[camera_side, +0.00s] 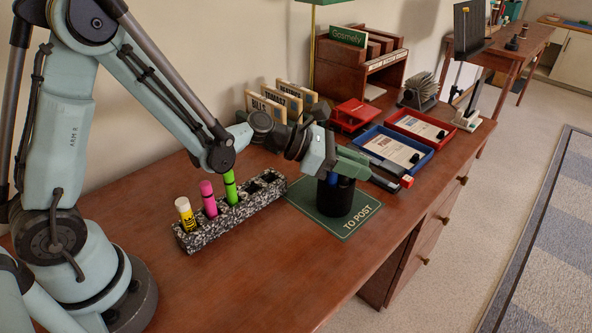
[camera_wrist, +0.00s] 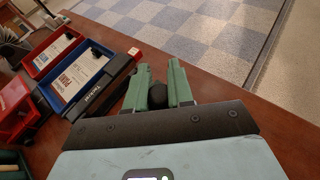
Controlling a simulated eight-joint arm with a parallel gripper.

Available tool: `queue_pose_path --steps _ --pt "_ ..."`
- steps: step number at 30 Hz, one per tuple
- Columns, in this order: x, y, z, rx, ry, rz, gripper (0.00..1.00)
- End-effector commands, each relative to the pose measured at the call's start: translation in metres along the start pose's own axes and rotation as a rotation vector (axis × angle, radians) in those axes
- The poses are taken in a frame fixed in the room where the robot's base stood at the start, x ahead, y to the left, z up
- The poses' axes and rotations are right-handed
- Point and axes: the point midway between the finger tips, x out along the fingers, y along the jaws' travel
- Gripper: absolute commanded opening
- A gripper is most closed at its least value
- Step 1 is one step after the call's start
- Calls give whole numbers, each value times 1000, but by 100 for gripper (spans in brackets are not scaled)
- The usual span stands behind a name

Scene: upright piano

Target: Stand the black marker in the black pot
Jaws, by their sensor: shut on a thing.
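The black pot (camera_side: 337,203) stands on a green mat (camera_side: 363,206) lettered "TO POST". My gripper (camera_side: 346,163) is right over the pot's mouth. It is shut on the black marker, whose round dark end (camera_wrist: 157,96) shows between the green fingers (camera_wrist: 158,84) in the wrist view. The marker's lower part is hard to tell from the dark pot in the side view, so I cannot tell how deep it reaches. A blue thing (camera_side: 332,178), perhaps another marker, shows at the pot's mouth. The pot's inside is hidden.
A speckled holder (camera_side: 215,229) left of the mat holds yellow (camera_side: 185,214), pink (camera_side: 208,198) and green (camera_side: 231,188) markers, with empty holes at its right. A blue tray (camera_side: 394,149), red tray (camera_side: 420,129) and long black box (camera_side: 385,178) lie behind the pot. The desk front is clear.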

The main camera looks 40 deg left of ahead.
Motion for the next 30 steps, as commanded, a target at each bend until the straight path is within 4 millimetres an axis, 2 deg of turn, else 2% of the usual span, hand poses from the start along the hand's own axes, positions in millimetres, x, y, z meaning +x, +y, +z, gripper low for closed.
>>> queue_pose_path --steps 4,5,10,16,21,30 --pt "0 0 0 0 0 0 0" --pt "0 0 0 0 0 0 25" --pt "0 0 0 0 0 0 51" --pt "0 0 0 0 0 0 52" --pt "0 0 0 0 0 0 73" --pt "0 0 1 0 0 0 73"
